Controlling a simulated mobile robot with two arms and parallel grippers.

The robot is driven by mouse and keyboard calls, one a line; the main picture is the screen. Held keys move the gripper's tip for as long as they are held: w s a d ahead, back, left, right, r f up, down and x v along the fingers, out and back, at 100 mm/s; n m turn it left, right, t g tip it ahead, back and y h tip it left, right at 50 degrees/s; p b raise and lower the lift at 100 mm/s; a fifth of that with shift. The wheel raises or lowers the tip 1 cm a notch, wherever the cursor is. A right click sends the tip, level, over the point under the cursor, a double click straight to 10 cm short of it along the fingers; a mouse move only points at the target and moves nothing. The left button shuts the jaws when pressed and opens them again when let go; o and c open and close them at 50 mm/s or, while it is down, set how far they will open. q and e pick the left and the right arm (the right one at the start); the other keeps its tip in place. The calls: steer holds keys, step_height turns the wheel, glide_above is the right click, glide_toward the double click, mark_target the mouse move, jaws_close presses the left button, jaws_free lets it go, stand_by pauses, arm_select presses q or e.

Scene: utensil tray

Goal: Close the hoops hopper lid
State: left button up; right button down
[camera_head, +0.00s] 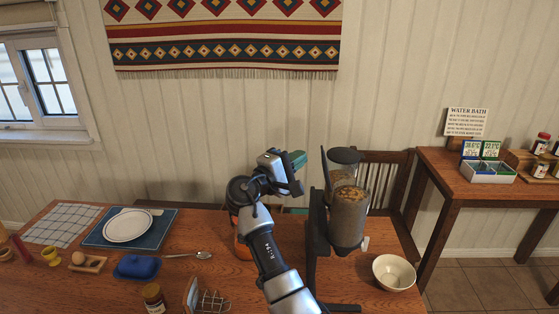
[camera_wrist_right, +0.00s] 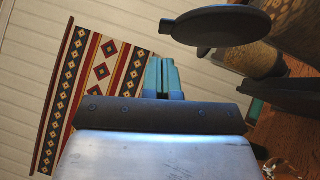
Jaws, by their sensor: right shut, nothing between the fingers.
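The cereal dispenser's front hopper (camera_head: 348,218) is clear and holds brown cereal. A thin dark lid (camera_head: 325,168) stands raised, edge-on, at its left side. The rear hopper has a flat dark lid (camera_head: 344,156) on top. In the right wrist view a dark round lid (camera_wrist_right: 222,26) is near the fingers, up and to their right, with hopper cereal (camera_wrist_right: 292,22) beside it. My right gripper (camera_head: 299,159) is shut and empty, with teal fingertips, left of the raised lid and apart from it. The fingers also show in the right wrist view (camera_wrist_right: 162,74). My left gripper is out of view.
A white bowl (camera_head: 394,272) stands right of the dispenser. A plate (camera_head: 129,225), blue butter dish (camera_head: 138,267), spoon (camera_head: 190,255), jar (camera_head: 154,299) and toast rack (camera_head: 208,299) occupy the left. A chair (camera_head: 386,172) stands behind the dispenser.

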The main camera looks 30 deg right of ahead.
mark_target(325, 169)
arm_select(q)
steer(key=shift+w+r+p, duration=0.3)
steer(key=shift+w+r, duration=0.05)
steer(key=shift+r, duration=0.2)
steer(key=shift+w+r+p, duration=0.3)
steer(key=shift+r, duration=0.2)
arm_select(e)
steer(key=shift+s+d+r, duration=0.2)
steer(key=shift+s+d, duration=0.3)
steer(key=shift+d, duration=0.15)
steer(key=shift+s+d+r, duration=0.2)
steer(key=shift+s+d, duration=0.25)
steer(key=shift+d, duration=0.15)
steer(key=shift+s+d+r, duration=0.1)
